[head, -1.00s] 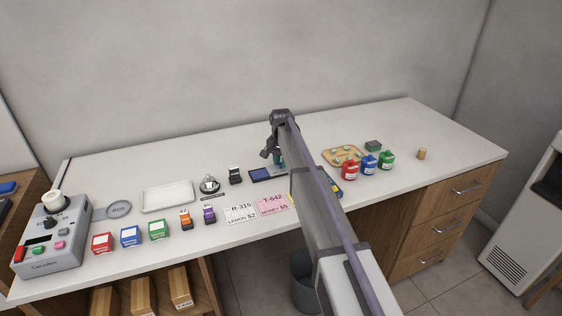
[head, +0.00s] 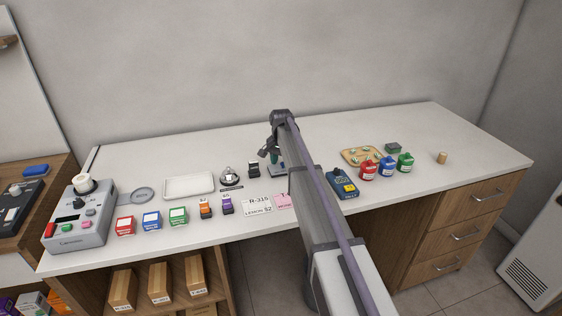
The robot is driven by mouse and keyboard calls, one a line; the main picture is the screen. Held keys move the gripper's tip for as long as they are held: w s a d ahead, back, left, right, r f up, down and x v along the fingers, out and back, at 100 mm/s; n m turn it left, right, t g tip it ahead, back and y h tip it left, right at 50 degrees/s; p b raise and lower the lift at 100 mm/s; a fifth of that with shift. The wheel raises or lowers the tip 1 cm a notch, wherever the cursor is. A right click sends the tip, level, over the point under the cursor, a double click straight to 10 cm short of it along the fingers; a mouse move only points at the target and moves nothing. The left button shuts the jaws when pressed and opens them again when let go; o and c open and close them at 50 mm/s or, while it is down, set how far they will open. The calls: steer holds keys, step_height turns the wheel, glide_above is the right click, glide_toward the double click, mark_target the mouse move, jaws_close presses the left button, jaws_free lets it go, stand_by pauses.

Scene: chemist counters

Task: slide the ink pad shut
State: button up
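The ink pad (head: 277,171) lies on the white counter in the middle of the head view. Only its left end shows, a grey-blue edge; my arm hides the rest. My gripper (head: 273,157) is at the pad's left end, pointing down, with teal fingers over or beside it. I cannot tell whether it touches the pad, or whether the fingers are apart. How far open the pad is cannot be seen.
A black stamp (head: 254,170) and a bell (head: 231,177) stand just left of the gripper. The counter's back strip (head: 200,152) is clear.

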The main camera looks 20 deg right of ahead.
mark_target(282, 163)
steer(key=shift+d+r, duration=0.1)
steer(key=shift+r+p, duration=0.3)
steer(key=shift+p, duration=0.1)
step_height(282, 163, up, 10)
steer(key=p, duration=1)
steer(key=s+a+n, duration=0.3)
steer(key=s+n, duration=0.1)
steer(key=s, duration=1.6)
steer(key=s+a+n, duration=0.3)
steer(key=s+n, duration=0.1)
steer(key=s, duration=1.6)
steer(key=shift+s+a+n, duration=0.2)
steer(key=shift+a+n, duration=0.1)
steer(key=shift+a, duration=0.1)
